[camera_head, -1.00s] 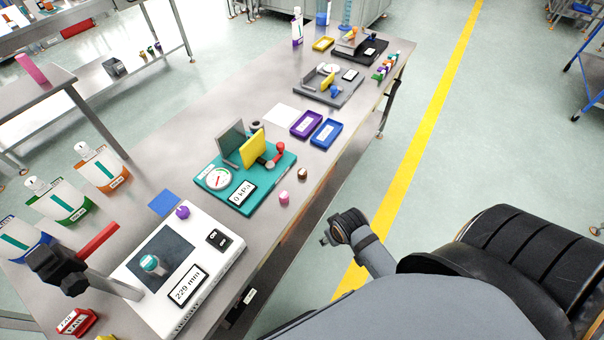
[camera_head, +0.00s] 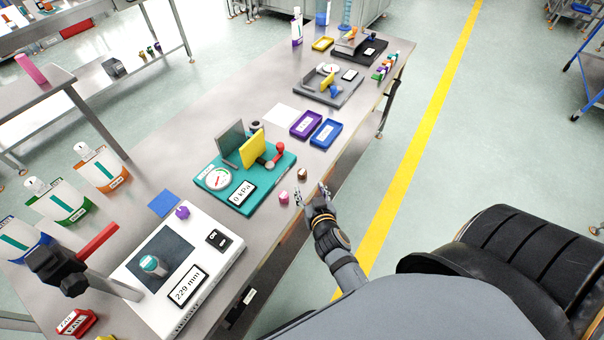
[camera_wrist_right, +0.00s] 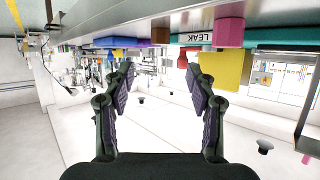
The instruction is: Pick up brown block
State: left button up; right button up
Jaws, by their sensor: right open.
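The brown block (camera_head: 302,174) is small and stands on the bench near its right edge, beside the teal gauge station. In the right wrist view, where the bench appears along the top, the brown block (camera_wrist_right: 160,36) shows beyond and above the fingertips, centred between them. My right gripper (camera_head: 311,193) is open and empty at the bench edge, just in front of the block and apart from it. It also shows in the wrist view (camera_wrist_right: 160,82), its two fingers spread. My left gripper is out of view.
A pink cylinder (camera_head: 284,197) stands close to the right gripper and block. The teal station (camera_head: 262,193) holds a yellow plate and a red knob. A purple tray (camera_head: 306,125) and a blue tray (camera_head: 326,133) lie farther back. The white device (camera_head: 205,262) stands nearer.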

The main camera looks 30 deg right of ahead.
aim_at(303, 175)
jog(key=b+x, duration=0.1)
jog(key=x, duration=0.4)
jog(key=shift+w+d+f, duration=0.1)
jog(key=shift+w+d, duration=0.05)
jog(key=x, duration=0.1)
jog(key=b+x, duration=0.1)
jog(key=x, duration=0.1)
jog(key=b+x, duration=0.1)
jog(key=x, duration=0.1)
jog(key=shift+f, duration=0.3)
jog(key=shift+r, duration=0.15)
jog(key=shift+c, duration=1.1)
grip_shut()
